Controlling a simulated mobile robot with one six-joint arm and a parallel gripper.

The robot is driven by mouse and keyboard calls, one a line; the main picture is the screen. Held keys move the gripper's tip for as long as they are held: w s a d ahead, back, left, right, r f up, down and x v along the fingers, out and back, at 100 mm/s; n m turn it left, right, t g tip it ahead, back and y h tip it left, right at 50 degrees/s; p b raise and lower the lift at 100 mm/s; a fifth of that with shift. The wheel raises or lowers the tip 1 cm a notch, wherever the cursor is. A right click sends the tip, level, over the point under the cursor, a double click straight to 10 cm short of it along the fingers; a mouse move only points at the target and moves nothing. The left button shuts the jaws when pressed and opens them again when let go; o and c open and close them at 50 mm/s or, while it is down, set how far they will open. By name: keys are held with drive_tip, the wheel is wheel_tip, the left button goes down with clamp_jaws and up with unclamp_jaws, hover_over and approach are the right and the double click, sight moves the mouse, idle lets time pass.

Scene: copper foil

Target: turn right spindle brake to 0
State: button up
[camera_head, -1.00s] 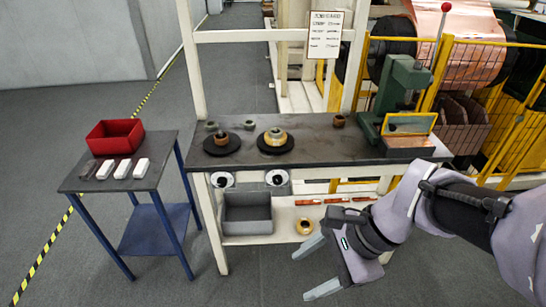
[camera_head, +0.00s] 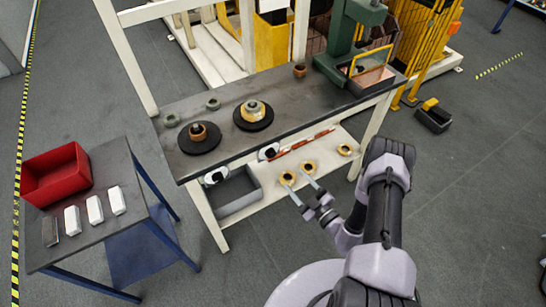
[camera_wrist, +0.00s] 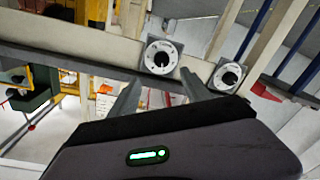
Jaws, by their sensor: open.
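The right spindle brake (camera_head: 268,152) is a white round dial with a black knob on the bench's front edge. The left dial (camera_head: 215,177) is similar. In the wrist view, which appears upside down, the right brake (camera_wrist: 161,57) is the left of the two dials, and the left dial (camera_wrist: 228,75) is beside it. My gripper (camera_head: 295,182) is open and empty, in front of the bench. In the wrist view its fingers (camera_wrist: 161,78) point toward the right brake, apart from it. The dial markings are too small to read.
The dark bench top (camera_head: 225,143) holds two black discs with rings and a green press (camera_head: 345,40). A lower shelf (camera_head: 335,140) carries a grey bin (camera_head: 236,190) and gold rings. A side table (camera_head: 85,240) with a red bin (camera_head: 55,172) and white blocks stands left.

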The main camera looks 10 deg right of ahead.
sight(273, 156)
drive_tip(key=b+x, duration=0.2)
drive_tip(key=x, duration=1)
drive_tip(key=shift+w+a, duration=0.3)
drive_tip(key=shift+a, duration=0.05)
drive_tip(key=shift+c, duration=0.5)
clamp_jaws()
drive_tip(key=shift+b, duration=0.3)
